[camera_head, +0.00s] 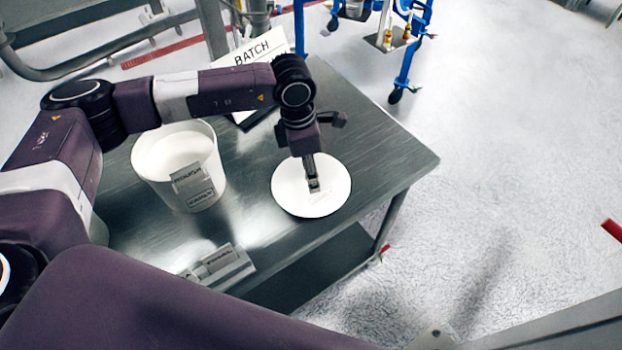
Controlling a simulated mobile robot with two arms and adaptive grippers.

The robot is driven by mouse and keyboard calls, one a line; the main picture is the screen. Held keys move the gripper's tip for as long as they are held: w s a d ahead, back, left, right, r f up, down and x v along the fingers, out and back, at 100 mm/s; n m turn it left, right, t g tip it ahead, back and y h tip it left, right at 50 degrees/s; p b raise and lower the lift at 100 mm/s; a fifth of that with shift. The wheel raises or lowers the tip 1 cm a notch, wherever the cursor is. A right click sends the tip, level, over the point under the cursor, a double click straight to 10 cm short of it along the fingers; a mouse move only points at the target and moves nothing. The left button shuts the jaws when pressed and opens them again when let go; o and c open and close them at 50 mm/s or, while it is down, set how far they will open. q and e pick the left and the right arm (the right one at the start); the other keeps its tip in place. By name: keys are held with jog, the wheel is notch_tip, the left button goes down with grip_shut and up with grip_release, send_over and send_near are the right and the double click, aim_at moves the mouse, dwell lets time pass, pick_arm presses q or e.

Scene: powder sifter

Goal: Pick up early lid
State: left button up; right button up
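A round white lid (290,200) lies at the right side of the metal table, near its edge. It looks flat, and I cannot tell if it touches the tabletop all round. My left gripper (314,187) points down over the middle of the lid, with its fingertips at or just above the surface. The fingers look close together, but I cannot tell whether they hold anything. They hide the lid's centre, including any handle. A white open bucket (150,165) with grey labels stands left of the lid and holds white contents. My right gripper is not in view.
The metal table (380,150) is bare around the lid. A small labelled grey block (222,264) lies at its front edge. A white sign reading "BATCH" (250,55) stands at the back. A blue wheeled frame (407,62) stands on the floor behind.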

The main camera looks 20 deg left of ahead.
pick_arm(q)
jog(key=shift+c, duration=0.3)
grip_shut()
